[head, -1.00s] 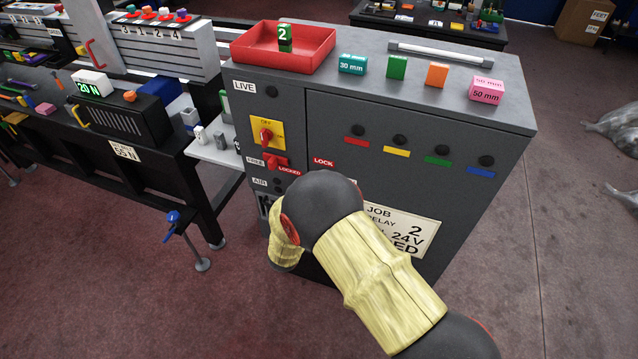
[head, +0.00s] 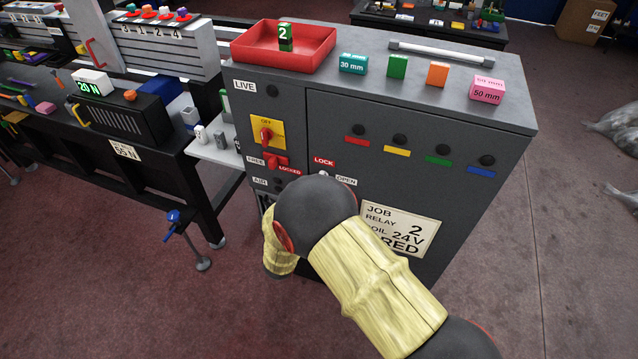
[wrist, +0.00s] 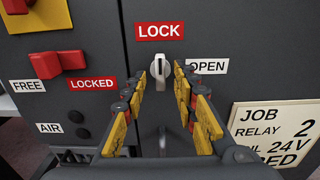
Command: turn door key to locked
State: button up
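The door key (wrist: 160,70) is a small silver key bow on the grey cabinet door (head: 430,185). It stands about upright, under the red LOCK label (wrist: 159,31) and left of the white OPEN label (wrist: 208,66). My gripper (wrist: 160,72) has yellow-and-black fingers. It is open, one finger on each side of the key in the wrist view; I see a gap at both sides and cannot tell the depth between tips and key. In the head view my arm hides the gripper.
Left of the key is a red FREE/LOCKED handle (wrist: 62,60), below a red rotary switch on a yellow plate (head: 267,132). A JOB placard (head: 400,228) is at lower right. A red tray (head: 283,48) and several blocks stand on the cabinet top.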

jog(key=v, duration=0.9)
jog(key=shift+s, duration=0.15)
jog(key=s+d+f+m+g+h, duration=0.2)
jog(key=s+d+f+m+g, duration=0.15)
jog(key=d+f, duration=0.2)
jog(key=s+d+r+m+g+h, duration=0.1)
jog(key=s+d+r+m+g, duration=0.2)
jog(key=s+d+m+g, duration=0.35)
jog(key=s+d+r+m+g, duration=0.3)
jog(key=s+d+m+g, duration=0.25)
jog(key=s, duration=0.25)
jog(key=s+r+m+y, duration=0.8)
jog(key=r+m, duration=0.4)
jog(key=s+d+r+m+t+y, duration=0.1)
jog(key=d+r+m+t, duration=0.3)
jog(key=r, duration=0.6)
jog(key=shift+d+r+m, duration=0.35)
jog(key=shift+d+r, duration=0.05)
jog(key=shift+d, duration=0.5)
